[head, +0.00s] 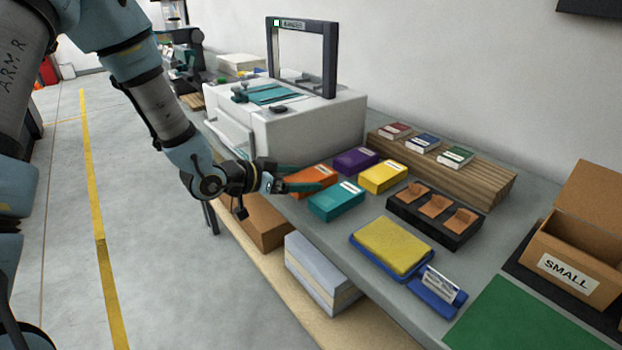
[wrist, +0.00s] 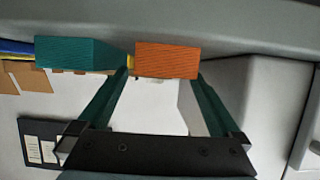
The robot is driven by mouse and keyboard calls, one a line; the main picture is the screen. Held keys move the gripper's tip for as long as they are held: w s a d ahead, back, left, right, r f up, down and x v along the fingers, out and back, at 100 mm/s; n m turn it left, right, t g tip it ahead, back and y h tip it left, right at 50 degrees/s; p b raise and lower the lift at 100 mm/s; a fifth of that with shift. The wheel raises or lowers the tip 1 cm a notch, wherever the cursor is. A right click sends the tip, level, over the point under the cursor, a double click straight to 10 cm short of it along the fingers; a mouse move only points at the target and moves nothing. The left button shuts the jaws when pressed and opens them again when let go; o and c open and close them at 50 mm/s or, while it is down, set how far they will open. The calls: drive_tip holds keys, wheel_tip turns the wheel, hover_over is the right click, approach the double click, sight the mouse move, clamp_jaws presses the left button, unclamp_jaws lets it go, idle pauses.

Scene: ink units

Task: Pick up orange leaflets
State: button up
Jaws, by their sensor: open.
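The orange leaflets (head: 314,176) form a small block with a white label, lying on the grey table between a purple block and a teal block. My gripper (head: 306,178) is at their left end, with its teal fingers pointing toward them. In the wrist view the orange block (wrist: 167,60) shows at the tips of my open gripper (wrist: 162,75), roughly between the two fingers. The right fingertip looks very near its right edge; I cannot tell whether it touches. The fingers partly cover the block in the head view.
A teal block (head: 336,202) lies close beside the orange one. Purple (head: 356,161) and yellow (head: 382,176) blocks are just behind. A white machine (head: 310,125) stands at the back left. A black tray (head: 435,215) and yellow pad (head: 391,247) lie to the right.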

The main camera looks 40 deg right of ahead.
sight(309, 176)
drive_tip(key=x, duration=0.2)
drive_tip(key=p+x, duration=0.1)
drive_tip(key=x, duration=0.1)
drive_tip(key=shift+w, duration=0.25)
drive_tip(key=shift+c, duration=0.2)
drive_tip(key=c, duration=1.4)
